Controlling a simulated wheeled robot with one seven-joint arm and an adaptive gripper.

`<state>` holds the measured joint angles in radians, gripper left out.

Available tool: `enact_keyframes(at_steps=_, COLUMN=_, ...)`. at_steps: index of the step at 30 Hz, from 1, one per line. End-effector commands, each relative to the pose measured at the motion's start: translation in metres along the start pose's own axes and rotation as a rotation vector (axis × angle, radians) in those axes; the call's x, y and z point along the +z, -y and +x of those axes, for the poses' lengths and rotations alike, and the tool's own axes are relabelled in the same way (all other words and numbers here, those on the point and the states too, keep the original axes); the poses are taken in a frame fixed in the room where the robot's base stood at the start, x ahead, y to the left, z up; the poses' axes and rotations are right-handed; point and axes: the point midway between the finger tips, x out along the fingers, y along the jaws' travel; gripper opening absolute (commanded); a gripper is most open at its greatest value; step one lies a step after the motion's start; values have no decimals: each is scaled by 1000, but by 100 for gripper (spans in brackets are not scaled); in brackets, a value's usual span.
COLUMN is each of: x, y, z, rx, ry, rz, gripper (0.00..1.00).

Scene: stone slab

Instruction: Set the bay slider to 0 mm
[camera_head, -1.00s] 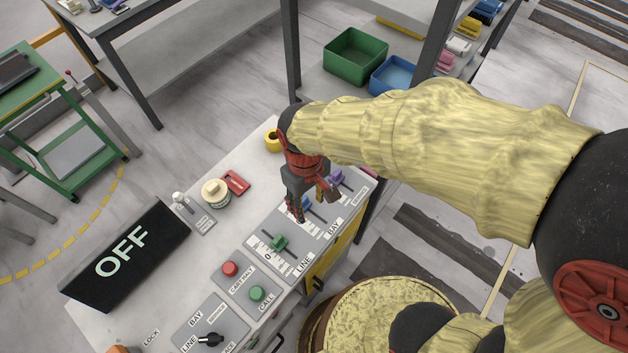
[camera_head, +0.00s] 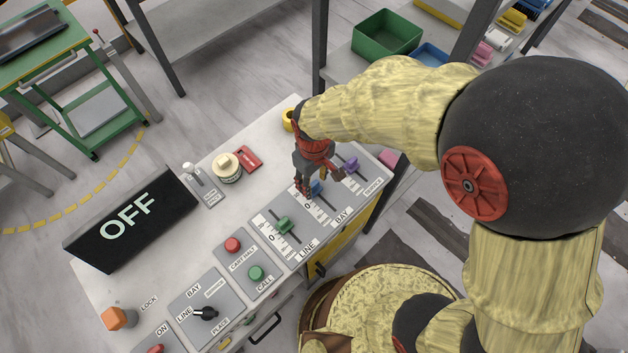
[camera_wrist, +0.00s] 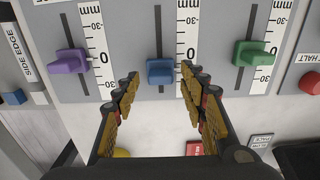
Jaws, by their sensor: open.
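The bay slider has a blue knob (camera_head: 316,188) in the slot beside the BAY label on the console panel. The blue knob also shows in the wrist view (camera_wrist: 160,71), next to a white millimetre scale (camera_wrist: 187,35); I cannot read its exact setting. My gripper (camera_head: 318,183) is open above the bay slider. In the wrist view my gripper (camera_wrist: 159,80) has its fingertips to the left and right of the blue knob, with gaps on both sides. I cannot tell whether the tips are down at knob height.
A green slider knob (camera_head: 284,225) on the LINE scale and a purple slider knob (camera_head: 350,164) flank the blue one. A red button (camera_head: 232,244), a green button (camera_head: 256,273) and a black OFF display (camera_head: 130,220) share the console. A yellow ring (camera_head: 288,118) lies behind my gripper.

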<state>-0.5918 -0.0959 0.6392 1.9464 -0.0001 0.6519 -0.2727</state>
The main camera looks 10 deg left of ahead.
Motion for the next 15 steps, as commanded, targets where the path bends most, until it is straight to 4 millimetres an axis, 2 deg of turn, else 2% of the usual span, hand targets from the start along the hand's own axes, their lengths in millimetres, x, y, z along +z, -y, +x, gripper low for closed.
enact_keyframes(at_steps=8, x=0, y=0, z=2, rx=0, ry=0, rz=0, gripper=42)
enact_keyframes(at_steps=15, x=0, y=0, z=1, rx=0, ry=0, rz=0, gripper=29)
